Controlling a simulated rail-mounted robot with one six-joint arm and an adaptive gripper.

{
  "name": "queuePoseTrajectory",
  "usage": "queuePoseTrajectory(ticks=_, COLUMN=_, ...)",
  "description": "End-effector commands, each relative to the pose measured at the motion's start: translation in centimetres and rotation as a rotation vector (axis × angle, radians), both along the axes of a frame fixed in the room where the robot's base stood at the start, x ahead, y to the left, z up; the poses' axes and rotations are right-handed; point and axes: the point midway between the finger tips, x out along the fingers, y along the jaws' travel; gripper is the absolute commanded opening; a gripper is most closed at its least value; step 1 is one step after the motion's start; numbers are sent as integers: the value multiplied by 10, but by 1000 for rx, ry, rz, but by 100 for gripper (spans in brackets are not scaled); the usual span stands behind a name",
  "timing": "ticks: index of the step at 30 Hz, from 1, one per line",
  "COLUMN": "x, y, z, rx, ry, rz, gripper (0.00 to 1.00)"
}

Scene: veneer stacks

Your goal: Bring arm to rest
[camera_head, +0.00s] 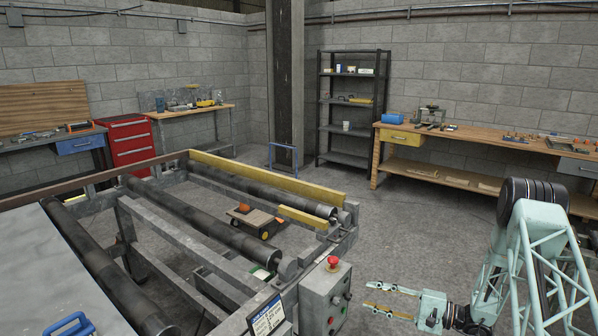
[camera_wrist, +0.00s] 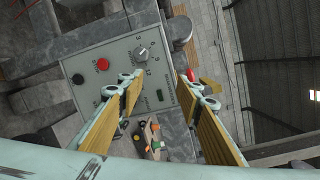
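My gripper (camera_head: 380,297) is at the lower right of the head view, at the end of my pale green lattice arm. Its two fingers with yellowish pads stand apart and point left toward the grey control box (camera_head: 326,298), with a visible gap to it in the picture. In the wrist view, the gripper (camera_wrist: 158,92) is open, and nothing is held between the fingers.
A roller conveyor frame (camera_head: 180,240) fills the left and middle, with a small wheeled board (camera_head: 252,221) inside it. A sign (camera_head: 267,316) stands by the control box. A workbench (camera_head: 480,140), shelf (camera_head: 352,108) and red cabinet (camera_head: 128,143) line the walls. Open floor (camera_head: 420,235) lies at centre right.

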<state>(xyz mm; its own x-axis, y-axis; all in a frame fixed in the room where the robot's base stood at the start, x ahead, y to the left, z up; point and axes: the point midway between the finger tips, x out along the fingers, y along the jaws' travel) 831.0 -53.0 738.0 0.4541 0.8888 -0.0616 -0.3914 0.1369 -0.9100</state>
Motion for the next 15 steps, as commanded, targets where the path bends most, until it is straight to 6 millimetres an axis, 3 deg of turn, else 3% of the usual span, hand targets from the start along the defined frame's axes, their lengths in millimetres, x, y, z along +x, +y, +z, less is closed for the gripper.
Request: queuePoseTrajectory(ticks=15, x=-28, y=45, z=93, rx=-91, ry=24, rz=170, gripper=32)
